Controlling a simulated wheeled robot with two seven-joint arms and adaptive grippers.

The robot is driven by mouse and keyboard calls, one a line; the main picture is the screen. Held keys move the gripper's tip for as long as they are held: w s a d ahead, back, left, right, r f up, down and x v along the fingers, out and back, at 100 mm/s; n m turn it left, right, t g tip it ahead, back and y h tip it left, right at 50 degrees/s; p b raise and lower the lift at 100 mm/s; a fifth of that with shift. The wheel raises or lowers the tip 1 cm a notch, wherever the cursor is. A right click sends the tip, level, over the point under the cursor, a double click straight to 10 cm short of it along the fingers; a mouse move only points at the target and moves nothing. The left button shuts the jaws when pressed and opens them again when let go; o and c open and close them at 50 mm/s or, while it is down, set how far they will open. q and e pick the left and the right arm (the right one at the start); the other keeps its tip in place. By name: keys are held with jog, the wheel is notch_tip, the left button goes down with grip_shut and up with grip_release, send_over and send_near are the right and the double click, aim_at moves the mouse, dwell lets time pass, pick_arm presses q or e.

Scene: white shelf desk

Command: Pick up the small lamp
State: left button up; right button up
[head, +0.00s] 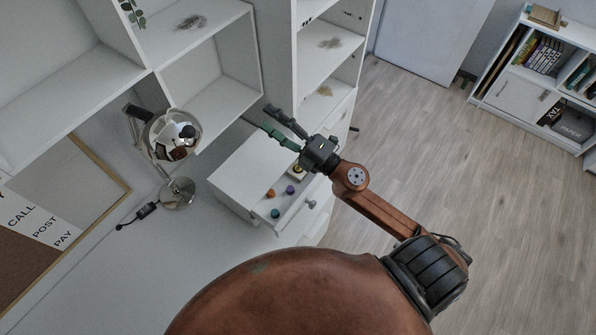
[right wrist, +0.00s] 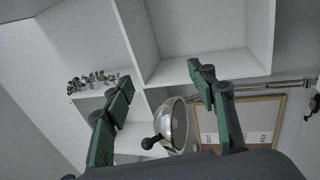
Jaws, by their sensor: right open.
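My left gripper is not in view.
White shelves (head: 205,112) rise behind the lamp. An open drawer (head: 306,205) with several small coloured things lies below my right gripper. A corkboard (head: 28,245) with a paper is at the left. A small black object (head: 147,209) lies beside the lamp base.

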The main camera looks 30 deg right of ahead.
jog(key=s+a+f+n+g+y, duration=0.1)
jog(key=a+n+g+y, duration=0.3)
jog(key=a+n, duration=0.25)
jog(key=n+g+h, duration=1.1)
send_near(299, 168)
jog(key=f, duration=0.2)
jog(key=x, duration=0.7)
jog(key=shift+w+a+r, duration=0.1)
jog(key=shift+w+a, duration=0.05)
jog(key=shift+w, duration=0.2)
